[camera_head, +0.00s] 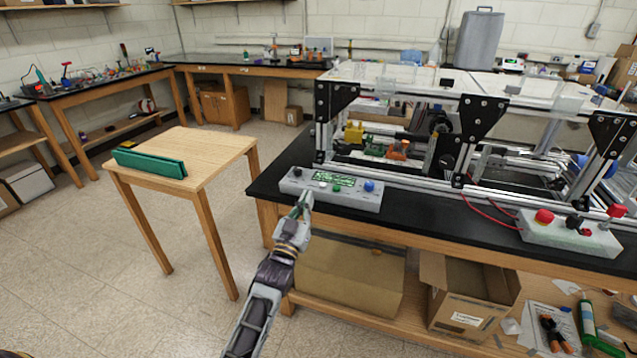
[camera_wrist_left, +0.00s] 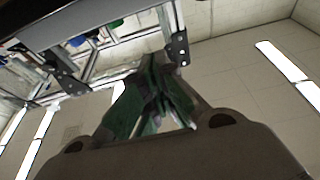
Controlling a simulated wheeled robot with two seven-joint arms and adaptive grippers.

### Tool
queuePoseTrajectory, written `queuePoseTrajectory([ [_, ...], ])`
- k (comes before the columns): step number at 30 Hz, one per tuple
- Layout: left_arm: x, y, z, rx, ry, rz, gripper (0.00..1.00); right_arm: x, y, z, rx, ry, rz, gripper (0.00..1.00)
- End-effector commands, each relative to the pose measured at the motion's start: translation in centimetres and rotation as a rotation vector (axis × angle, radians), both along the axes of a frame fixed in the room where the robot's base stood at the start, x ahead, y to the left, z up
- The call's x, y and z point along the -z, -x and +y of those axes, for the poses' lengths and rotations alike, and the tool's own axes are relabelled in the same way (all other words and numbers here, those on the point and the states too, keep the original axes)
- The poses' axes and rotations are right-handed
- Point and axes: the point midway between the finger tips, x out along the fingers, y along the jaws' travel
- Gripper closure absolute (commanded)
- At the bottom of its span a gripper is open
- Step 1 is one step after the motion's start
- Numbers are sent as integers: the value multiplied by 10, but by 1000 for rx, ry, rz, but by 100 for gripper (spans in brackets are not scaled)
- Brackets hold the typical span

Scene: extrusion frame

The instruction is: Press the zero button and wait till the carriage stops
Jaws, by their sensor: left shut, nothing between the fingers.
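A grey control box (camera_head: 352,200) sits at the front edge of the black bench, with a green display (camera_head: 334,179) and a black knob at its left end. Its buttons include a white one (camera_head: 322,186), a green one (camera_head: 337,189) and a blue one (camera_head: 369,186). I cannot read which is the zero button. My left gripper (camera_head: 303,203) is shut and empty at the box's front left; I cannot tell if it touches. Its green fingers fill the middle of the left wrist view (camera_wrist_left: 152,95). The carriage cannot be picked out for certain inside the extrusion frame (camera_head: 390,83). My right gripper is out of view.
A second box (camera_head: 560,236) with a red button stands further right on the bench, with red wires beside it. Floor at left is clear.

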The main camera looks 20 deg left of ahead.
Motion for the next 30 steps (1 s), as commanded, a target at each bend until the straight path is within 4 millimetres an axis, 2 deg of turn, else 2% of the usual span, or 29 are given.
queuePoseTrajectory([
  [20, -7, 1, 1, -2, 1, -15, 100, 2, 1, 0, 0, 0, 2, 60],
  [30, -12, -13, 0, -2, 1, -17, 100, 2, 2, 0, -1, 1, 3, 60],
])
